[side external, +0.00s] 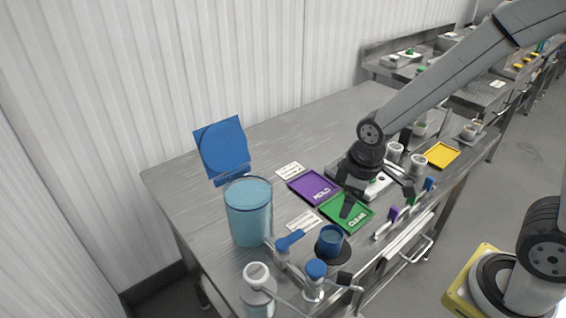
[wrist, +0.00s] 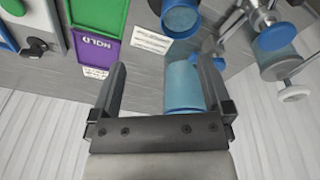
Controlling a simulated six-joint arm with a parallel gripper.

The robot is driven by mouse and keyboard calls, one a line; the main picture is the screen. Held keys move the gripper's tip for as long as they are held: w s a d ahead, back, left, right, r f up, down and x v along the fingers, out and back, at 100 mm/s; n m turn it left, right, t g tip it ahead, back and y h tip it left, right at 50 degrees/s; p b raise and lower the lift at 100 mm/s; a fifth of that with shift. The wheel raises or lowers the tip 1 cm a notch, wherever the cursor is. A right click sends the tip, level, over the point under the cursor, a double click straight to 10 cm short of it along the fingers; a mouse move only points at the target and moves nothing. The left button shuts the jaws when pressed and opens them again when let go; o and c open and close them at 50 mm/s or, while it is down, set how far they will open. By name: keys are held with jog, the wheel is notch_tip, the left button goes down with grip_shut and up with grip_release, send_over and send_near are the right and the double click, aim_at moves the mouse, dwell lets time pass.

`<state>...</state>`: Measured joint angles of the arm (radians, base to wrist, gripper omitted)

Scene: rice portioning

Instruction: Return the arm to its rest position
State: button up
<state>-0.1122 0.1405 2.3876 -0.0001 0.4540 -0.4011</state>
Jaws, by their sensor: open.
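My gripper (side external: 378,200) hangs above the work table, over the area of the green tray (side external: 336,222) marked CLEAR and the purple tray (side external: 303,184) marked HOLD. Its two dark fingers are spread apart and nothing is held between them. In the wrist view the open fingers (wrist: 163,62) frame bare table and part of a translucent blue container (wrist: 184,90), which lies beyond them. The purple tray also shows at the upper left of the wrist view (wrist: 100,55). My arm reaches in from the upper right in the side view. The exact height of the fingertips is hard to tell.
A large translucent blue container (side external: 248,212) stands at the left, before a tilted blue panel (side external: 222,149). A blue cup (side external: 331,240) and blue-topped fittings (side external: 315,268) are near the front. A yellow tray (side external: 441,154) lies at the right. The table's back left (side external: 300,125) is clear.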

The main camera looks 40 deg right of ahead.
jog(key=s+d+m, duration=0.1)
jog(key=s+m, duration=0.1)
jog(key=m, duration=0.1)
jog(key=s+d+m, duration=0.2)
jog(key=shift+d+r+m+t, duration=0.1)
jog(key=shift+d+m+t, duration=0.2)
jog(key=shift+m+t, duration=0.1)
